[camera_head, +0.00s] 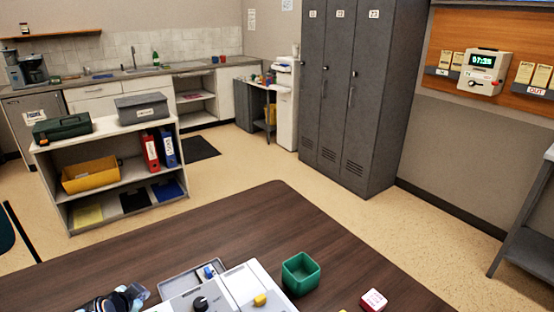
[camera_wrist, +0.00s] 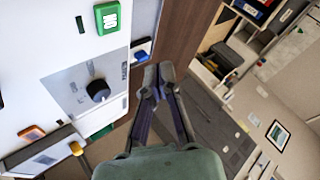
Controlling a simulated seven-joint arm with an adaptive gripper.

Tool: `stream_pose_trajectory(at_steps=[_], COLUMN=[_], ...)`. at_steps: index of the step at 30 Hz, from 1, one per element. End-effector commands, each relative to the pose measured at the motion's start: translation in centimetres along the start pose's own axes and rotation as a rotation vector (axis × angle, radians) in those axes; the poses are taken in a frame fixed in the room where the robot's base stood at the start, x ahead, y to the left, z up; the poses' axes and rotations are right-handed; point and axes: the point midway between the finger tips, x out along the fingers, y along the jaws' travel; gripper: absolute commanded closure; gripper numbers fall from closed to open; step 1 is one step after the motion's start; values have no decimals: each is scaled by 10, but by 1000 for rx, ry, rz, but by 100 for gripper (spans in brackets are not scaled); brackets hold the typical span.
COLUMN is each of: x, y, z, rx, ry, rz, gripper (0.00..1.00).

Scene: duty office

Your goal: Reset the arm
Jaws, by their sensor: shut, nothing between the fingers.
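My gripper (camera_wrist: 158,75) shows in the wrist view with its dark fingertips together and nothing between them. It points away over the dark wooden table, just right of a white and grey control panel (camera_wrist: 65,95). The fingertips are close to the blue button at the panel's edge; I cannot tell the exact gap. In the head view a dark part of my arm shows at the bottom left, left of the panel.
The table's far part (camera_head: 240,215) is clear.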

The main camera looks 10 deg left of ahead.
Motion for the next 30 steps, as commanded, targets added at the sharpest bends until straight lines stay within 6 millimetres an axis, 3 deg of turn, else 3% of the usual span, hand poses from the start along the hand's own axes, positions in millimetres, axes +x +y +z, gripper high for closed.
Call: stream_pose_trajectory(at_steps=[2, 5, 8, 10, 12, 15, 18, 20, 23, 24, 27, 30], x=[4, -4, -24, -46, -71, -116, -167, -198, -242, -255, -274, -281], y=[3, -1, 9, 27, 54, 108, 176, 219, 286, 308, 347, 365], z=[-26, -88, -171, -228, -278, -333, -359, -357, -322, -297, -226, -159], rx=[39, 130, 240, 312, 379, 440, 449, 426, 337, 282, 102, -113], ry=[27, 87, 175, 234, 280, 321, 323, 294, 183, 112, -114, -376], rz=[9, -7, -17, -17, -4, 45, 132, 197, 311, 351, 413, 416], gripper=[100, 100, 100, 100, 100, 100, 100, 100, 100, 100, 100, 100])
